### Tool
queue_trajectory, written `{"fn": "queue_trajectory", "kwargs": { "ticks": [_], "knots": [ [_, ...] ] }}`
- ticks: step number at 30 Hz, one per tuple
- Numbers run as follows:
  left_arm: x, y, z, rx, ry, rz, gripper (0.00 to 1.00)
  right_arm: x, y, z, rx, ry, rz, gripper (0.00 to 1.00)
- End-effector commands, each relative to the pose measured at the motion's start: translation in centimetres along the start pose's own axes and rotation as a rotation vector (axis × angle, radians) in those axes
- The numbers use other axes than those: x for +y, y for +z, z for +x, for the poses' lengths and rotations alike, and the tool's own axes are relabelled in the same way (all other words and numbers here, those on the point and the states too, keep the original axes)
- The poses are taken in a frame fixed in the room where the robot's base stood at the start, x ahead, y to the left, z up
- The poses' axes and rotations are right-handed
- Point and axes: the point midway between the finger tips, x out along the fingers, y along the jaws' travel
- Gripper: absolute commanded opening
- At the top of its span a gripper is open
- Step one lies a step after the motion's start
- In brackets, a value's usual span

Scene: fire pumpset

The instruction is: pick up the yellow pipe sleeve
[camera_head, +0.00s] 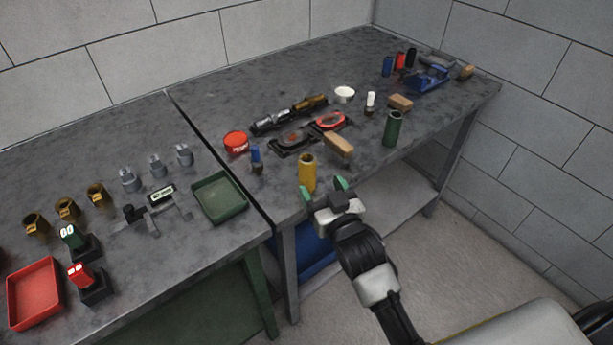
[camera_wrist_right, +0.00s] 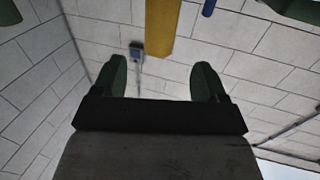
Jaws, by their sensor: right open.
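The yellow pipe sleeve (camera_head: 307,173) stands upright near the front edge of the right-hand table, its open end up. In the right wrist view its yellow side (camera_wrist_right: 163,28) shows at the top, beyond and between the two fingertips. My right gripper (camera_head: 322,188) is open and empty at the table's front edge, just short of the sleeve and a little to its right. Its green fingers (camera_wrist_right: 161,80) are spread apart in the right wrist view, with nothing between them. My left gripper is not in view.
A blue-topped bottle (camera_head: 256,158) stands left of the sleeve, and a wooden block (camera_head: 338,145) lies behind it to the right. A green cylinder (camera_head: 393,128) stands further right. A green tray (camera_head: 219,197) sits on the left-hand table (camera_head: 180,255). Floor in front is clear.

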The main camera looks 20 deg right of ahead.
Motion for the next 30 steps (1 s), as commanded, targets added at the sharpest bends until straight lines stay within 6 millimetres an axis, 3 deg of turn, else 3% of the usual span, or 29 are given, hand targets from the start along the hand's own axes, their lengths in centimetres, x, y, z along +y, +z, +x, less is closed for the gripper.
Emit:
{"fn": "queue_trajectory", "kwargs": {
  "ticks": [3, 11, 19, 28, 30],
  "knots": [
    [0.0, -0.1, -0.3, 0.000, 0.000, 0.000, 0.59, 0.0, -0.1, 2.0, 0.000, 0.000, 0.000, 0.73],
    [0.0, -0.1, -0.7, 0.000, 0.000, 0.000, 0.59, -0.1, -0.1, 4.2, -0.002, 0.000, 0.001, 0.73],
    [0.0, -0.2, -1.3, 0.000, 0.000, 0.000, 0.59, -0.1, 0.1, 7.9, -0.002, 0.000, 0.000, 0.73],
    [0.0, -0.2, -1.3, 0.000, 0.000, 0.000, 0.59, -0.1, 0.3, 8.4, -0.002, 0.000, 0.000, 0.73],
    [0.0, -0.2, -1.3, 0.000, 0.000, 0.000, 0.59, -0.1, 0.3, 8.4, -0.002, 0.000, 0.000, 0.64]
  ]
}}
